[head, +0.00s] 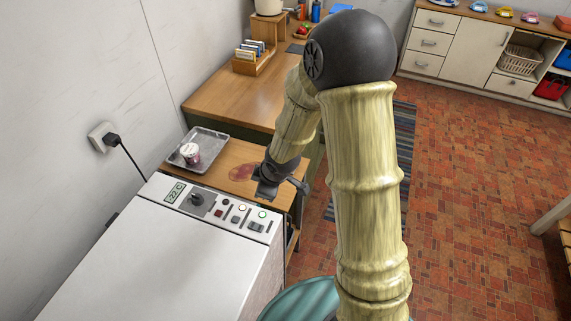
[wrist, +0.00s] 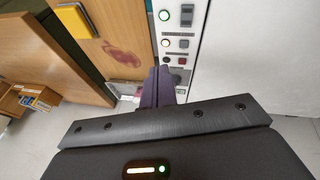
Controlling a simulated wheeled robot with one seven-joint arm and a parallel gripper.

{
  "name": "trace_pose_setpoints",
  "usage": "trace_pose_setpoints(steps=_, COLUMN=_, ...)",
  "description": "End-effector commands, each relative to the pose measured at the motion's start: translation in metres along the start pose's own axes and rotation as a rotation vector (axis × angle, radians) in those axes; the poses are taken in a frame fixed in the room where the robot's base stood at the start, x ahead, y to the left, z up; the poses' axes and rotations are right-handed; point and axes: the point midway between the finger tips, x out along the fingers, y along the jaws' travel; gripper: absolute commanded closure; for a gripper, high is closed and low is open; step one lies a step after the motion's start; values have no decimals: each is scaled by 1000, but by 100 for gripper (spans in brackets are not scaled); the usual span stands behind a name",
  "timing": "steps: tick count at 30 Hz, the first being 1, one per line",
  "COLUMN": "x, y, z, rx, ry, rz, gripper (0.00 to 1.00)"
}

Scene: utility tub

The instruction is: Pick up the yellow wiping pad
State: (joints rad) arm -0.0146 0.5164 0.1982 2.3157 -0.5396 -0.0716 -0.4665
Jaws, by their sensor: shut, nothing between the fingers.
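My gripper (wrist: 160,72) is shut and empty. In the wrist view its fingertips are below and to the right of the pad, clearly apart from it. In the head view my gripper (head: 268,191) is over the counter's near end, close to the white appliance.
A reddish stain (head: 243,172) marks the wooden counter (head: 222,150). A grey tray (head: 205,145) with a small cup (head: 189,152) stands at its left. The white appliance (head: 150,255) with knobs and lights borders the near side. Open tiled floor (head: 470,190) lies to the right.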

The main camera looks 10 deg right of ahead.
Motion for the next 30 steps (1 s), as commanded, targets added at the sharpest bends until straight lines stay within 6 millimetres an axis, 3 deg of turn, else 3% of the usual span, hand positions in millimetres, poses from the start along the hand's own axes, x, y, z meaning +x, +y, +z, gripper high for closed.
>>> trace_pose_setpoints(steps=1, x=-21, y=4, z=13, rx=104, ry=-39, rz=27, gripper=100)
trace_pose_setpoints(steps=5, x=-66, y=1, z=47, rx=401, ry=-128, rz=71, gripper=100)
trace_pose_setpoints(steps=9, x=-112, y=-15, z=77, rx=732, ry=-187, rz=105, gripper=100)
trace_pose_setpoints(steps=13, x=-142, y=-35, z=95, rx=989, ry=-210, rz=112, gripper=100)
trace_pose_setpoints(steps=18, x=-158, y=-50, z=103, rx=1148, ry=-219, rz=104, gripper=100)
trace_pose_setpoints(steps=25, x=-158, y=-51, z=104, rx=1158, ry=-221, rz=102, gripper=100)
trace_pose_setpoints(steps=26, x=-158, y=-51, z=104, rx=1157, ry=-221, rz=102, gripper=98)
trace_pose_setpoints(steps=30, x=-158, y=-51, z=103, rx=1155, ry=-221, rz=103, gripper=71)
